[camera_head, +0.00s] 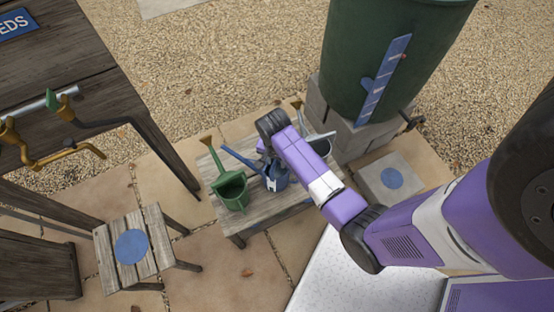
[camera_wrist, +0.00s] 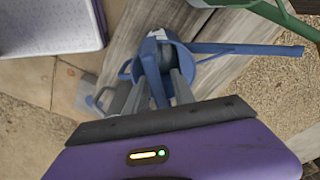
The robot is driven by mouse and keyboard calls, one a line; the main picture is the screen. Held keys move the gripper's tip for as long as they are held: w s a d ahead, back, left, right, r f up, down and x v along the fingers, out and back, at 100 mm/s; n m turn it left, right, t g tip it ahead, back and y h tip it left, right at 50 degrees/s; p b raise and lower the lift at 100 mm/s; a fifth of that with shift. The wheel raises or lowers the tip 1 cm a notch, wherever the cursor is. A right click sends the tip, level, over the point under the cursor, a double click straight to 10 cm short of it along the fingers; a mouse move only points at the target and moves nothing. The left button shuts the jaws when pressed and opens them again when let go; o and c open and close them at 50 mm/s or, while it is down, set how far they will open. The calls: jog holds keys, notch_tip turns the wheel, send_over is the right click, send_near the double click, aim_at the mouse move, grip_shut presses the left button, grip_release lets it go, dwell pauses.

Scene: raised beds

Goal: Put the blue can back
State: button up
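The blue watering can (camera_head: 275,178) stands on a low wooden bench (camera_head: 226,221), just right of a green watering can (camera_head: 232,190). Its spout points up and left in the head view. My gripper (camera_wrist: 157,88) is down at the blue can. In the wrist view, its grey fingers lie on either side of the blue can's handle (camera_wrist: 153,70). Whether they press on the handle or stand apart from it is not clear. In the head view, my arm hides the fingertips and part of the can. The can's spout (camera_wrist: 250,49) points right in the wrist view.
A grey can (camera_head: 320,143) stands right of the blue can, partly behind my arm. A blue disc (camera_head: 131,246) marks a wooden stool, and another disc (camera_head: 392,178) marks a paving block. A green barrel (camera_head: 372,50) stands behind on blocks. Brass taps (camera_head: 55,150) stick out at left.

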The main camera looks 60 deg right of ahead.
jog(key=shift+r, duration=0.1)
jog(key=r, duration=0.4)
jog(key=a+r+p, duration=0.1)
jog(key=r, duration=0.7)
jog(key=shift+s+a, duration=0.1)
jog(key=shift+a, duration=0.05)
jog(key=s+a+f+n+t+h, duration=0.1)
jog(key=s+a+n+t, duration=0.65)
jog(key=a, duration=0.25)
jog(key=s+a+r+n+t, duration=0.2)
jog(key=s+r, duration=0.1)
jog(key=r, duration=0.4)
jog(key=s+a+r+n+t+y, duration=0.1)
jog(key=s+a+r+n+t, duration=0.2)
jog(key=r, duration=0.5)
jog(key=s+a+r+n+t+y, duration=0.1)
jog(key=s+a+r+n+t, duration=0.1)
jog(key=r, duration=0.5)
jog(key=shift+s+a+r+n, duration=0.25)
jog(key=shift+s+n, duration=0.4)
jog(key=shift+s, duration=0.45)
